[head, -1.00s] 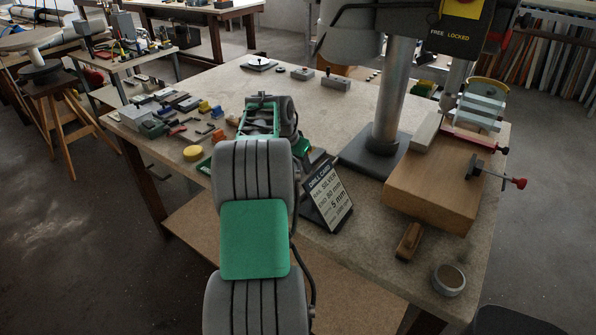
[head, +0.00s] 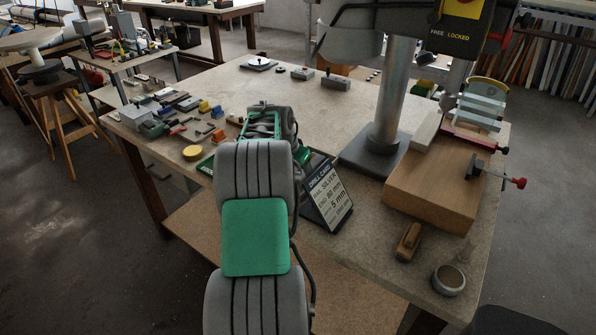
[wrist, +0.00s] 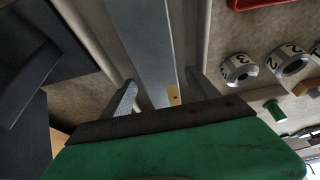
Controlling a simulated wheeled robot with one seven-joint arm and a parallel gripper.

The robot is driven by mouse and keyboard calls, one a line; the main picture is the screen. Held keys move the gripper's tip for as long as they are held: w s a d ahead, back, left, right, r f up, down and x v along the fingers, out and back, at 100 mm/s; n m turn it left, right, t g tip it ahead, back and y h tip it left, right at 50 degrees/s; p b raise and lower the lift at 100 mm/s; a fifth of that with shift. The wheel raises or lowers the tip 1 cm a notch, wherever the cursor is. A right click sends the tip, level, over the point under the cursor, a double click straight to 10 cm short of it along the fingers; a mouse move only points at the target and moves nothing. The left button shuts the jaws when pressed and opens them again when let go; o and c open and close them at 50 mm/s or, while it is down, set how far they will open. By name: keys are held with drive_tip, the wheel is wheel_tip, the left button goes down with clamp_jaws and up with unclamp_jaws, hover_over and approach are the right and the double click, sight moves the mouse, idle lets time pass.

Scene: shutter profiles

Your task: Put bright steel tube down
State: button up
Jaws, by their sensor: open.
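In the wrist view a long grey metal profile (wrist: 145,45), which looks like the bright steel tube, runs from the top edge down between the fingers of my gripper (wrist: 161,80). The fingers are open, one on each side of it, with a gap visible at least on the right. A small yellow piece (wrist: 173,95) shows near its close end. My green gripper body hides what is beyond that end. I cannot tell for certain whether the profile rests on the surface below.
Numbered grey rings (wrist: 240,69) and a green cylinder (wrist: 275,110) are to the right in the wrist view. A drill card (head: 327,195) stands right of my arm, near the drill press column (head: 393,100) and wooden block (head: 435,185). The bench's back middle (head: 300,95) is mostly clear.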

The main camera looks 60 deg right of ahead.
drive_tip(key=s+v, duration=0.1)
drive_tip(key=v, duration=1)
drive_tip(key=w+a+r+n+t, duration=0.1)
drive_tip(key=w+a+n, duration=0.2)
drive_tip(key=w+a, duration=0.35)
drive_tip(key=w+a+n+t+y, duration=0.1)
drive_tip(key=w+a+n, duration=0.2)
drive_tip(key=a, duration=0.7)
drive_tip(key=w+a+r+n+t, duration=0.1)
drive_tip(key=w+a+n, duration=0.25)
drive_tip(key=a, duration=0.45)
drive_tip(key=s+a+f+n+y, duration=0.1)
drive_tip(key=s+a+f+n, duration=0.1)
drive_tip(key=a, duration=0.7)
drive_tip(key=s+a+f+n+y, duration=0.1)
drive_tip(key=a+n, duration=0.4)
drive_tip(key=a, duration=0.5)
drive_tip(key=s+a+f+n+y, duration=0.1)
drive_tip(key=s+a+f+n, duration=0.2)
drive_tip(key=a, duration=0.6)
drive_tip(key=shift+s+f+t, duration=0.4)
drive_tip(key=shift+f, duration=0.15)
drive_tip(key=shift+a+r+n, duration=0.15)
drive_tip(key=shift+r+n, duration=0.05)
drive_tip(key=shift+n, duration=0.05)
